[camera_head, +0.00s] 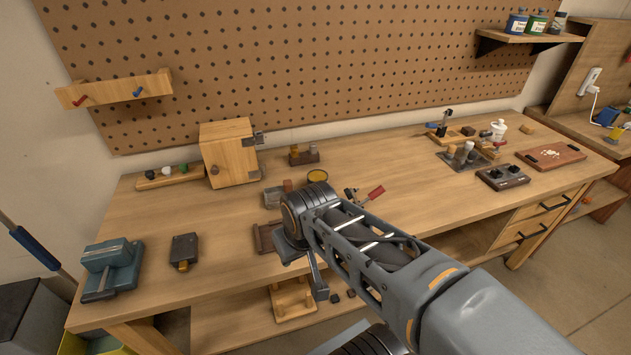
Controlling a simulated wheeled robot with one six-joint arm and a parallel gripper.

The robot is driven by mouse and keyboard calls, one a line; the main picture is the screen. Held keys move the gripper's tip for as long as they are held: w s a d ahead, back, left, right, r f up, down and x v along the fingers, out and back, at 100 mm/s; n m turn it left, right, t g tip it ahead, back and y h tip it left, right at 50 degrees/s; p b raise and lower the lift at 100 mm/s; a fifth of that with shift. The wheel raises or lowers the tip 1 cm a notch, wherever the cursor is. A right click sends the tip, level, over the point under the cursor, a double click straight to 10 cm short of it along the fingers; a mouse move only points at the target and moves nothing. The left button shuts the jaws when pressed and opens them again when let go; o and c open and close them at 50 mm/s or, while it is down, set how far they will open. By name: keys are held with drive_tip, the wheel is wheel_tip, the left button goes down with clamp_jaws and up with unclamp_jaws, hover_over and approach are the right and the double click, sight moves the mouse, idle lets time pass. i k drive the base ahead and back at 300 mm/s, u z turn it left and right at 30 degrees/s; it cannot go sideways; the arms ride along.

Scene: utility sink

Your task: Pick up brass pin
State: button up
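I cannot single out a brass pin for certain. A small brass-coloured piece (183,265) shows at the front of a dark block (184,248) on the left of the bench. A tan peg (451,150) stands in a dark holder (468,161) on the right, beside grey pegs. My arm reaches in from the lower right, over the middle of the bench. My gripper (318,284) shows only in part below the arm's end, near the front edge. Its fingers are not clear, and I see nothing held.
A wooden box (229,153) stands against the pegboard (300,60). A teal device (111,268) sits at the left end. A red-handled tool (375,192) lies just behind my arm. The bench top (400,175) is clear right of centre.

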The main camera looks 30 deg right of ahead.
sight(294, 149)
drive_tip(key=k, duration=1.2)
drive_tip(key=z, duration=0.85)
drive_tip(key=i, duration=1.7)
drive_tip(key=u, duration=0.85)
